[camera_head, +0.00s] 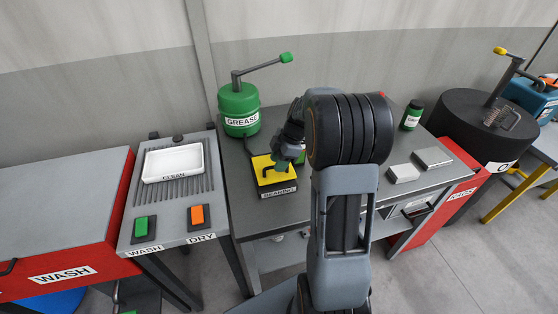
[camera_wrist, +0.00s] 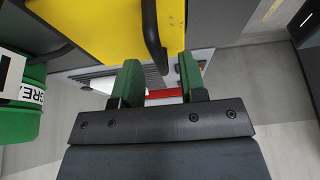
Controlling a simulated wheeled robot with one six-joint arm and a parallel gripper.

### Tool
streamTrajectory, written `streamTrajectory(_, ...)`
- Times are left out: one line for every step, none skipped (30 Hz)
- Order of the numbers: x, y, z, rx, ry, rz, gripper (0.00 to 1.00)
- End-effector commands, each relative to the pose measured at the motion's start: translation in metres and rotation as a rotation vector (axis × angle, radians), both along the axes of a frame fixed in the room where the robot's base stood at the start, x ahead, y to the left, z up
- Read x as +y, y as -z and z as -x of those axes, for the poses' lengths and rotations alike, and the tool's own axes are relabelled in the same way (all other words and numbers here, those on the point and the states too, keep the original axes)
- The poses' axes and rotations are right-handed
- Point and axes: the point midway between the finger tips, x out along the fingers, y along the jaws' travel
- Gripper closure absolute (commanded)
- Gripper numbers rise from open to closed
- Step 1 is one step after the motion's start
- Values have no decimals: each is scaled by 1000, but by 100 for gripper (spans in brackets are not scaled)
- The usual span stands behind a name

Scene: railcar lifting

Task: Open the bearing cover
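The yellow bearing cover (camera_head: 262,174) lies flat on the workbench behind the BEARING label (camera_head: 278,191). In the wrist view the yellow cover (camera_wrist: 95,28) fills the top, with a black bar handle (camera_wrist: 150,30) on it. My gripper (camera_head: 288,158) is low over the cover in the head view and partly hides it. In the wrist view my gripper's green fingers (camera_wrist: 160,80) are apart, with the handle's near end in line with the gap between them. I cannot tell whether a finger touches the handle.
The green GREASE can (camera_head: 240,108), with a lever, stands just behind and left of the cover; it also shows in the wrist view (camera_wrist: 18,105). A small dark bottle (camera_head: 412,115) and two grey blocks (camera_head: 418,164) are on the bench (camera_head: 238,205) right of my arm.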

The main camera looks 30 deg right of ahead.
Motion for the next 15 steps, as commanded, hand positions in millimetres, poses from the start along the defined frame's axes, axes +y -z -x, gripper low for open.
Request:
streamTrajectory(1,2,0,1,0,0,62)
streamTrajectory(1,2,0,0,0,0,62)
streamTrajectory(1,3,0,0,0,0,62)
streamTrajectory(2,3,0,0,0,0,62)
streamTrajectory(2,4,0,0,0,0,62)
streamTrajectory(2,4,0,0,0,0,62)
streamTrajectory(2,4,0,0,0,0,62)
streamTrajectory(2,4,0,0,0,0,62)
streamTrajectory(2,4,0,0,0,0,62)
streamTrajectory(2,4,0,0,0,0,62)
streamTrajectory(2,4,0,0,0,0,62)
streamTrajectory(2,4,0,0,0,0,66)
streamTrajectory(2,4,0,0,0,0,68)
streamTrajectory(2,3,0,0,0,0,71)
streamTrajectory(2,3,0,0,0,0,75)
